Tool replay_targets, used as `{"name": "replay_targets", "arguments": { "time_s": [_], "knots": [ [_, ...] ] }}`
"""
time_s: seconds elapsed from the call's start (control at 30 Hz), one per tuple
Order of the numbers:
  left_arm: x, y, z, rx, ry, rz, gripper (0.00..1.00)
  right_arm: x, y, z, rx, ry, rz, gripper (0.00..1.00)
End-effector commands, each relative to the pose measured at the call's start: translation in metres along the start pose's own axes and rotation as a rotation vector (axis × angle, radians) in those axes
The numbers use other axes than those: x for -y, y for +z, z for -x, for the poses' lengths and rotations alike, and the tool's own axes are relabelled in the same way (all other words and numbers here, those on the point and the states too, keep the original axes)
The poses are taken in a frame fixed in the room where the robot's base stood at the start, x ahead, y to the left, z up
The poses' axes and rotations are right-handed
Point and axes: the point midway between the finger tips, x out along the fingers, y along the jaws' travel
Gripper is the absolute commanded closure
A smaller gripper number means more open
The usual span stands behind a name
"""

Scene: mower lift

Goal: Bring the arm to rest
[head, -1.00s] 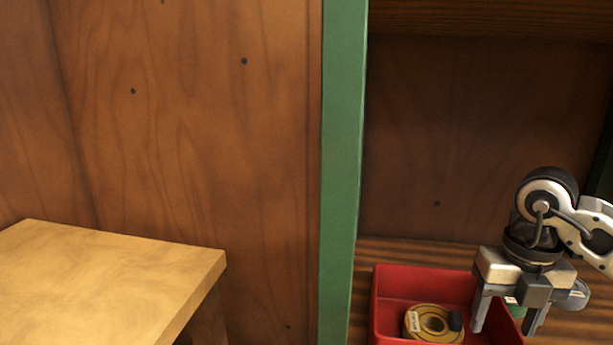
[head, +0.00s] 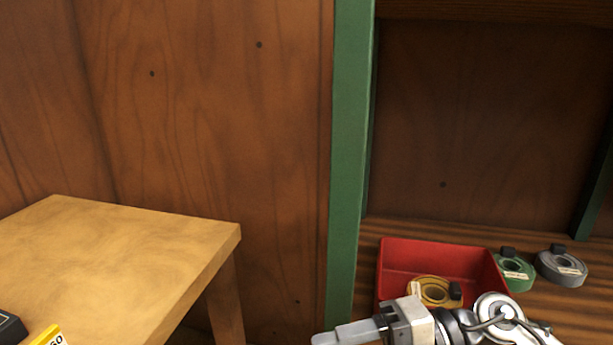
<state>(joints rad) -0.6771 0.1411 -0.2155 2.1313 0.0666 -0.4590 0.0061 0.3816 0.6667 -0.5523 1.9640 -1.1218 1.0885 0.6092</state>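My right gripper (head: 325,337) is at the bottom edge, with its arm coming in from the right. Its fingers point left and are seen from the side, so its opening cannot be judged. Nothing shows held in it. It is in front of a red bin (head: 440,250) that holds a yellow tape roll (head: 432,291) and covers the bin's lower front. My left gripper is not in view.
A green tape roll (head: 513,270) and a grey tape roll (head: 562,268) lie on the wooden shelf right of the bin. A green post (head: 349,170) stands left of it. A wooden table (head: 110,260) is at left, with a yellow-labelled object (head: 47,336) at its front.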

Motion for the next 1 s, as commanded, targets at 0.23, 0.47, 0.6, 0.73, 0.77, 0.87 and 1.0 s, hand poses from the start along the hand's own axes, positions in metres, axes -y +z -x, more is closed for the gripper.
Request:
{"name": "replay_targets", "arguments": {
  "time_s": [0.23,0.47,0.6,0.73,0.77,0.87,1.0],
  "knots": [
    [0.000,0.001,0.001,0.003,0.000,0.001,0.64,-0.011,0.043,0.027,0.460,0.881,-0.534,0.41],
    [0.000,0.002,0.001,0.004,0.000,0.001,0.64,0.139,0.045,0.067,0.997,1.088,-1.229,0.41],
    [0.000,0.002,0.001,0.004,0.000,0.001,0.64,0.207,0.014,0.062,1.159,1.044,-1.526,0.41],
    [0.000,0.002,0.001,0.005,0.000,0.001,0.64,0.239,-0.009,0.056,1.228,0.996,-1.684,0.41],
    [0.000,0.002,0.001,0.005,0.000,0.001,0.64,0.242,-0.013,0.055,1.234,0.990,-1.706,0.41],
    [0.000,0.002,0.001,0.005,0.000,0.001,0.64,0.249,-0.018,0.053,1.246,0.977,-1.741,0.41],
    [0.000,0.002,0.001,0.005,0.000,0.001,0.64,0.249,-0.018,0.052,1.247,0.975,-1.743,0.41]
  ]
}}
